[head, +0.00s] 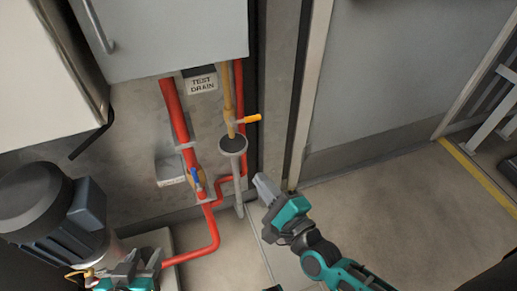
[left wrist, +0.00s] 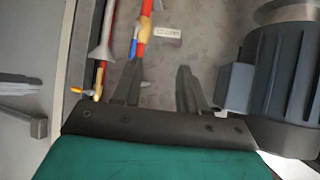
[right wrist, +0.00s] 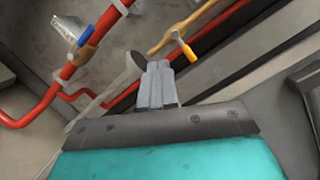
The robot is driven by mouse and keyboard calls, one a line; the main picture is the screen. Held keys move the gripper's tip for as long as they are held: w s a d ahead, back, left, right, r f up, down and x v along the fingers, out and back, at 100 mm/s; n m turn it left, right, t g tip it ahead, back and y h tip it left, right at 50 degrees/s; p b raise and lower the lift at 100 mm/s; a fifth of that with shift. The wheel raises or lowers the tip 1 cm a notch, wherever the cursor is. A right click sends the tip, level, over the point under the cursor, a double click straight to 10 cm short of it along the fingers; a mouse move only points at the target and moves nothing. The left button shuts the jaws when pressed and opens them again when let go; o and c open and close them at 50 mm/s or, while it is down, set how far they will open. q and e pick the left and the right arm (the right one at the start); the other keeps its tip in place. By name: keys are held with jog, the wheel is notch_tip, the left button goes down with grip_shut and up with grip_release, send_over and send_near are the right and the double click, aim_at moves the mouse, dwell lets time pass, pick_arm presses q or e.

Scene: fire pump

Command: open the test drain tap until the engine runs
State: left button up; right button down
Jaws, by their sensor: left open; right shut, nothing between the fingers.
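The test drain tap has an orange lever (head: 250,119) that sticks out to the right, across its brass pipe (head: 227,95). The lever also shows in the right wrist view (right wrist: 188,50) and at the left of the left wrist view (left wrist: 83,91). A grey funnel (head: 232,145) sits under the pipe's end. My right gripper (head: 267,188) is shut and empty, below and right of the lever and apart from it. Its fingers (right wrist: 158,66) point toward the funnel and pipe. My left gripper (left wrist: 156,80) is open and empty, low at the left beside the motor.
A "TEST DRAIN" sign (head: 202,84) hangs under a grey cabinet (head: 165,35). A red pipe carries a valve with a blue handle (head: 196,180). A dark motor (head: 55,215) stands at the lower left. A door (head: 395,80) and clear floor (head: 390,200) lie at the right.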

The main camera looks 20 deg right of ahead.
jog(key=w+d+f+m+t+h+b, duration=0.2)
jog(key=d+f+m+h+b, duration=0.1)
jog(key=m, duration=1.1)
jog(key=shift+w+d+f+m+h+b, duration=0.3)
jog(key=shift+d+f+h+b, duration=0.15)
jog(key=shift+f+b, duration=0.4)
send_near(246, 119)
jog(key=w+d+f, duration=0.2)
jog(key=w+f, duration=0.2)
jog(key=f, duration=0.1)
jog(key=w+r, duration=0.1)
jog(key=r, duration=0.1)
jog(key=w+r, duration=0.1)
jog(key=shift+w+a+r+p, duration=0.1)
jog(key=shift+w+r+p, duration=0.2)
jog(key=shift+w+r, duration=0.1)
jog(key=shift+r+n, duration=0.3)
jog(key=shift+n, duration=0.4)
